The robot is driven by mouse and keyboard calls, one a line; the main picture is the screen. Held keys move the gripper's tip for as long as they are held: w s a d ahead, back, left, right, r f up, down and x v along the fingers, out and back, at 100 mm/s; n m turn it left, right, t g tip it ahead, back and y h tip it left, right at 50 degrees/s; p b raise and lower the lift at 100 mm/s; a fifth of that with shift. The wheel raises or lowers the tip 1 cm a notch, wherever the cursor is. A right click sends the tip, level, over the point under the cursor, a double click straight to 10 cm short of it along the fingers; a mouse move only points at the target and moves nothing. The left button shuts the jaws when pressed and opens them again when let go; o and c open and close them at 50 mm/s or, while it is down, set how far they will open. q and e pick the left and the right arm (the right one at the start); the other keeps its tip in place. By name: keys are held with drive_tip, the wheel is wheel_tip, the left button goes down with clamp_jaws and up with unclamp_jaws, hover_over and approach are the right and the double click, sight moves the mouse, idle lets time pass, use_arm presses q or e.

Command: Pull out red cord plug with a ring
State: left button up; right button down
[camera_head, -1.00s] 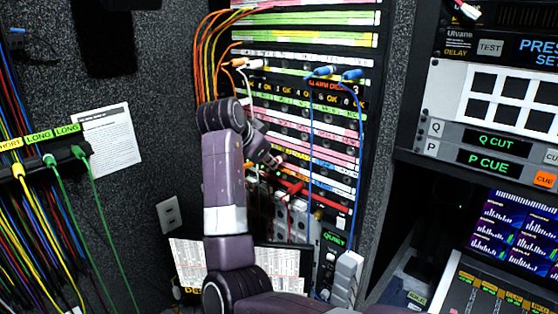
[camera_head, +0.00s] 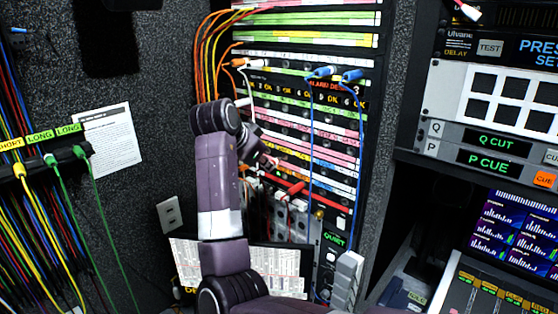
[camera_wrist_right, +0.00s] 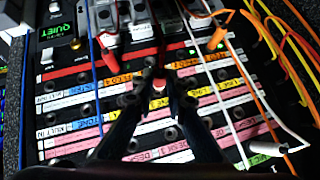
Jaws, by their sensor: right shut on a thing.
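My right gripper (camera_head: 270,163) is in front of the patch-bay rack (camera_head: 368,100), beside its lower rows. In the right wrist view its two fingers (camera_wrist_right: 157,95) are closed around a small red plug (camera_wrist_right: 158,86) with a pale end. The fingers hide part of the plug, and I cannot tell whether its tip is in a socket. Another red plug (camera_head: 297,187) sticks out of the rack to the right of the gripper in the head view. My left gripper is not in view.
Blue plugs (camera_head: 351,75) with hanging blue cords are to the right of my arm. Orange cords (camera_head: 203,55) loop at the rack's upper left. A monitor (camera_head: 190,265) stands below, and a control console (camera_head: 500,290) is at the right.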

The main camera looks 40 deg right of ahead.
drive_tip(key=shift+a, duration=0.25)
idle(0.4)
drive_tip(key=shift+s+a, duration=0.15)
drive_tip(key=shift+a, duration=1.45)
drive_tip(key=shift+a, duration=0.15)
drive_tip(key=shift+s+a, duration=0.15)
drive_tip(key=shift+a, duration=1.2)
